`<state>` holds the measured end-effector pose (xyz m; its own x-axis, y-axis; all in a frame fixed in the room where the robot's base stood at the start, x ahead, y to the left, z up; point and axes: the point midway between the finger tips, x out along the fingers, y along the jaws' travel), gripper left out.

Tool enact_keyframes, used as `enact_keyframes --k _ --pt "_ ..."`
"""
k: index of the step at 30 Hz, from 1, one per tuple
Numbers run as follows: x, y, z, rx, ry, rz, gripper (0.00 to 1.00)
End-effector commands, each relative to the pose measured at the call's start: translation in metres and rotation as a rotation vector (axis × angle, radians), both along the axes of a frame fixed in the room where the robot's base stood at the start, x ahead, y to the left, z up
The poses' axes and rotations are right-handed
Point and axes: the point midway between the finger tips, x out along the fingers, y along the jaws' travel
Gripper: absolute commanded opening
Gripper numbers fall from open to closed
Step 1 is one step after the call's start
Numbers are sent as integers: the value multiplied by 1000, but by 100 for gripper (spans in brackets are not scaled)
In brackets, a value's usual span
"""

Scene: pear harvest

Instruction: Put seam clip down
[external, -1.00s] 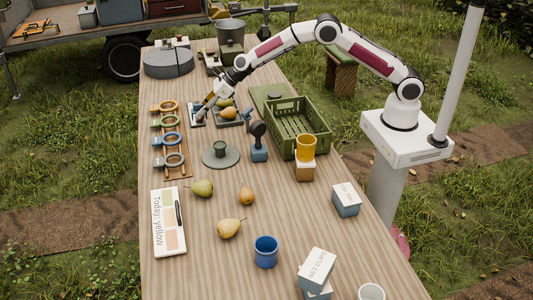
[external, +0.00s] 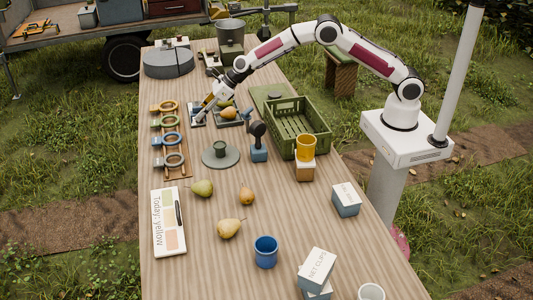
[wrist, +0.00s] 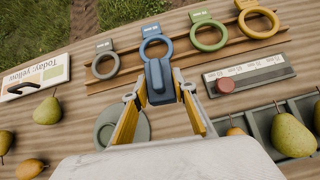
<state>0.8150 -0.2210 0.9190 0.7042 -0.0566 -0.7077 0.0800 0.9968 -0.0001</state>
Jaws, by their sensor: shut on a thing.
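My gripper (wrist: 160,98) is shut on a dark blue clip (wrist: 158,78), which I take to be the seam clip. The clip sits between the two yellow fingers and points away from the wrist, towards the rack of ring clips. In the external view my gripper (external: 201,112) is low over the far left part of the table. The clip is too small there to make out. The wrist view does not show whether the clip touches the table.
A wooden rack (wrist: 120,68) holds grey, blue, green and yellow ring clips just ahead. A scale plate with a red knob (wrist: 227,86) lies right of the gripper. A pear tray (wrist: 261,127) is further right. A round grey-green base (wrist: 137,120) is partly hidden behind the fingers.

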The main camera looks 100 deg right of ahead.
Motion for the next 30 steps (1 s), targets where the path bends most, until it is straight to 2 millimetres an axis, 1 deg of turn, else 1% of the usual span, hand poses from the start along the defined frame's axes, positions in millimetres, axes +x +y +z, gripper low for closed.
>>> enact_keyframes --k 5,8,9,14,15,23,24,26,30 --pt "12 40 9 0 -2 51 10" --pt "18 70 13 -1 -2 87 10" --pt "19 83 15 0 -2 103 10" --pt "22 138 19 -1 -1 162 10" --pt "23 152 20 0 -1 175 10" --pt "14 240 23 1 -1 267 10" --pt "12 254 23 0 0 284 10" --pt "8 274 23 0 0 307 10" --pt "-5 320 23 1 0 368 10"
